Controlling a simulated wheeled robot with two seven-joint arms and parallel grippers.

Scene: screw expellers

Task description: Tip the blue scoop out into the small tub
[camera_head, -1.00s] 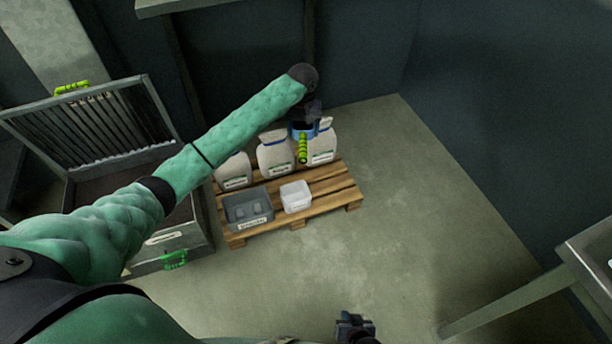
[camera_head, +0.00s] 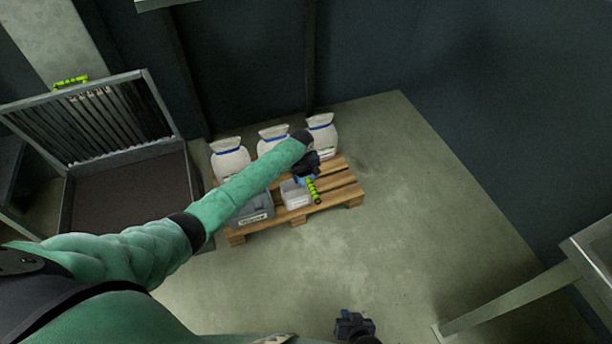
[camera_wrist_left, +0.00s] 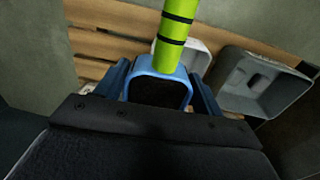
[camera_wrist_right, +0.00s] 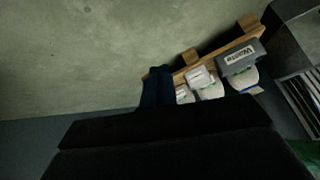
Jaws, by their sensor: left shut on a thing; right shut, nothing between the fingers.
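My left gripper (camera_head: 309,167) is shut on the blue scoop (camera_head: 304,181) by its bowl, near the white small tub (camera_head: 294,197). The scoop's green handle (camera_head: 314,191) points down and right in the head view. In the left wrist view the scoop (camera_wrist_left: 158,91) sits between the fingers; its inside is dark, and I cannot tell whether it holds anything. The small tub (camera_wrist_left: 196,52) shows partly behind the scoop and handle there. My right gripper (camera_head: 355,325) is shut and empty, low in the head view, far from the pallet.
A grey labelled bin (camera_head: 255,208) stands left of the small tub on the wooden pallet (camera_head: 345,196). Several white sacks (camera_head: 229,160) stand along the pallet's back. An open grey case (camera_head: 128,190) is at left. A table (camera_head: 590,245) is at right. The floor between is clear.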

